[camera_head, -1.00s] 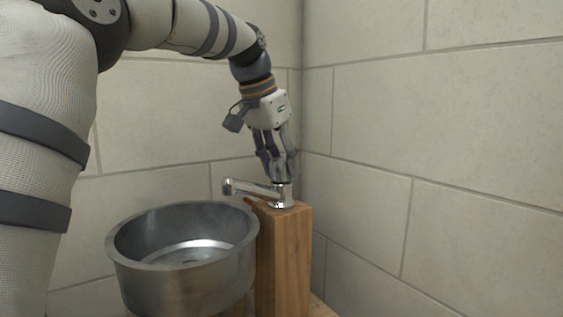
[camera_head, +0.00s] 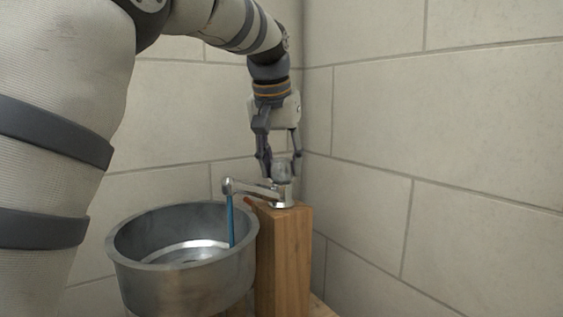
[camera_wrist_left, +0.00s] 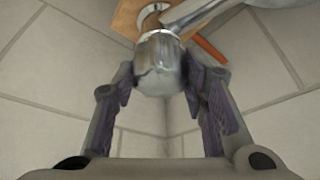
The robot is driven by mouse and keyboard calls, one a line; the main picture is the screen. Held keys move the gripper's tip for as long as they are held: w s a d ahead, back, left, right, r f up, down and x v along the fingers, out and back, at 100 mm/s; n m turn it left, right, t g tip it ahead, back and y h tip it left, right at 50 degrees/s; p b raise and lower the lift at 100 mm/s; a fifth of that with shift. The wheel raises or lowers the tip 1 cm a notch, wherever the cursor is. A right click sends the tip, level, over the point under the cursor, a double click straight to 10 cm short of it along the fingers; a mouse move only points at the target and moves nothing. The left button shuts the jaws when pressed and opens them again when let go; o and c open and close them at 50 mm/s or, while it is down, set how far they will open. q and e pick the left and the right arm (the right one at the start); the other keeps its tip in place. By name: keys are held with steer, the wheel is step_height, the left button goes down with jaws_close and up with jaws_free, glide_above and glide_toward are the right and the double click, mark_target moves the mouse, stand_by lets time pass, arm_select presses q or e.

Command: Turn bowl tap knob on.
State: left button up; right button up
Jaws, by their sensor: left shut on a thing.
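The chrome tap (camera_head: 255,188) stands on a wooden post, its spout reaching left over the metal bowl (camera_head: 185,275). The tap's knob (camera_head: 284,171) sits on top of its body. A blue stream of water (camera_head: 230,221) falls from the spout end into the bowl. My left gripper (camera_head: 281,168) points down from above and is shut on the knob, one finger on each side. In the left wrist view the knob (camera_wrist_left: 160,62) shows between the fingers (camera_wrist_left: 160,85), with the spout running off to the upper right. My right gripper is not in view.
The wooden post (camera_head: 284,260) stands close to the bowl's right rim. A red piece (camera_wrist_left: 208,50) sticks out beside the tap. Tiled walls (camera_head: 440,150) meet in a corner just behind the tap. Space above the bowl is free.

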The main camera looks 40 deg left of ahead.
arm_select(q)
steer(key=n, duration=0.2)
steer(key=n+g+y, duration=0.1)
steer(key=n, duration=0.1)
steer(key=shift+n+y, duration=0.3)
steer(key=n+g, duration=0.1)
steer(key=n, duration=0.3)
steer(key=shift+y, duration=0.4)
steer(key=shift+n+g, duration=0.3)
steer(key=o, duration=1.2)
steer(key=shift+c, duration=0.2)
steer(key=v, duration=0.7)
steer(key=shift+r, duration=0.2)
steer(key=shift+d, duration=0.1)
